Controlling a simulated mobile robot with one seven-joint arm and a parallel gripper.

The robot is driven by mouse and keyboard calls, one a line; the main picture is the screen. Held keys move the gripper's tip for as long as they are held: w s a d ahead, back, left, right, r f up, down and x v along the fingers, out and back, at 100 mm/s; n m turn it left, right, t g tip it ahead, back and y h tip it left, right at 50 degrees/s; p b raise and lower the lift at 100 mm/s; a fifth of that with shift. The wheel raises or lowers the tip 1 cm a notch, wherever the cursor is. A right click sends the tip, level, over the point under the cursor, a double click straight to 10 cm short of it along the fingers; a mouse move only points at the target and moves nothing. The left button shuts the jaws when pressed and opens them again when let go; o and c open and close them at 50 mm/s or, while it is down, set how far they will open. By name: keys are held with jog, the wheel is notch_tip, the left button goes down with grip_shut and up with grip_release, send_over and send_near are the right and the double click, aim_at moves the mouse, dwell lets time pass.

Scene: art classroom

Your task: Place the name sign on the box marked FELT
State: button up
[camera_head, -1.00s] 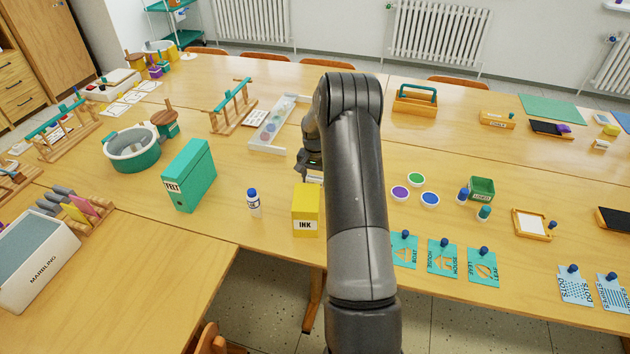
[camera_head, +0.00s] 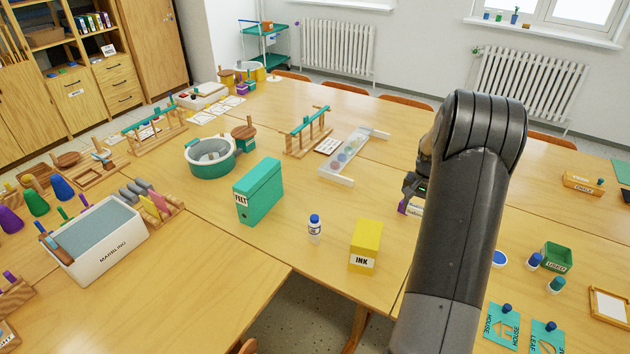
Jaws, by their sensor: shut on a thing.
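The box marked FELT (camera_head: 260,190) is a tall teal box standing upright on the table, left of the picture's middle, with a white label on its narrow front. My gripper (camera_head: 411,199) is right of the middle, low over the table and partly hidden behind my arm. It is shut on a small purple and white thing (camera_head: 408,208), which looks like the name sign; its writing is not readable. The gripper is well to the right of the FELT box and apart from it.
A white bottle with a blue cap (camera_head: 314,229) and a yellow INK box (camera_head: 366,245) stand between the FELT box and my arm. A teal and white tub (camera_head: 211,160), a wooden rack (camera_head: 308,132) and a clear tray (camera_head: 352,155) lie behind. A MARBLING tray (camera_head: 97,243) is at left.

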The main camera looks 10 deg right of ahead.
jog(key=w+a+r+n, duration=0.2)
jog(key=w+a+r, duration=0.2)
jog(key=w+a, duration=0.4)
jog(key=w+a+r+n, duration=0.35)
jog(key=w+a, duration=0.25)
jog(key=a, duration=0.4)
jog(key=w+a+r+n, duration=0.2)
jog(key=a+r, duration=0.2)
jog(key=a, duration=0.6)
jog(key=w+a+r+n, duration=0.2)
jog(key=a+r, duration=0.3)
jog(key=a, duration=0.4)
send_over(245, 183)
jog(key=shift+m, duration=0.25)
jog(key=f, duration=0.6)
jog(key=shift+s+d+f, duration=0.1)
jog(key=shift+d+f, duration=0.25)
jog(key=shift+f, duration=0.05)
jog(key=shift+a+f, duration=0.3)
jog(key=shift+a, duration=0.1)
jog(key=shift+f, duration=1.95)
jog(key=shift+f, duration=0.15)
jog(key=o, duration=1)
jog(key=shift+c, duration=0.2)
